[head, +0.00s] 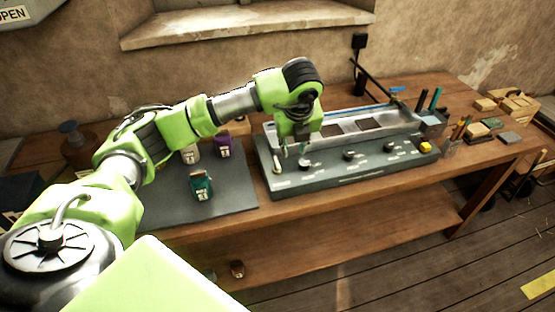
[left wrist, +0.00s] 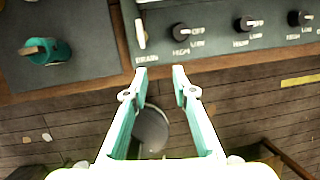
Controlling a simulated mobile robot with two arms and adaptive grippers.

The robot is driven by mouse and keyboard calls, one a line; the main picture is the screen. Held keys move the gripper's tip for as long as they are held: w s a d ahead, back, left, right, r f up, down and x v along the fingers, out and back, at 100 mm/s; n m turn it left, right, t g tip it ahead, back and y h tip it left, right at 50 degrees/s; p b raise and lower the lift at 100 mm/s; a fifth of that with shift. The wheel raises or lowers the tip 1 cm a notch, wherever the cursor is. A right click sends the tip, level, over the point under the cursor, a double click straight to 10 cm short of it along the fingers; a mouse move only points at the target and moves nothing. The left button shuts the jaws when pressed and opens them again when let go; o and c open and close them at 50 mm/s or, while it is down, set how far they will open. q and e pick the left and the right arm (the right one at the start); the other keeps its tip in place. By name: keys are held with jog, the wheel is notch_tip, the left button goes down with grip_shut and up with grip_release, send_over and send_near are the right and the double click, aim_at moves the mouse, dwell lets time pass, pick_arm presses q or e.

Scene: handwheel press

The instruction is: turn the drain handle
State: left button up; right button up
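The grey control panel (head: 380,172) stands on the wooden bench. The drain handle (head: 277,160) is a small pale upright lever at its left end. In the left wrist view the drain handle (left wrist: 141,33) is above the word DRAIN, left of the first black knob (left wrist: 182,32). My left gripper (head: 294,152) hangs over the panel's left part in the head view. In the left wrist view its two teal fingers (left wrist: 160,71) are apart with nothing held between them. The fingertips show below the handle and apart from it. My right gripper is not in view.
A metal trough (head: 400,119) runs behind the panel.

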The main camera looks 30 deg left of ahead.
pick_arm(q)
jog(key=a+r+n+y, duration=0.1)
jog(key=a, duration=0.2)
jog(key=p, duration=0.5)
send_near(277, 162)
jog(key=x, duration=0.7)
jog(key=shift+w+a+f, duration=0.15)
jog(key=shift+f, duration=0.4)
grip_shut()
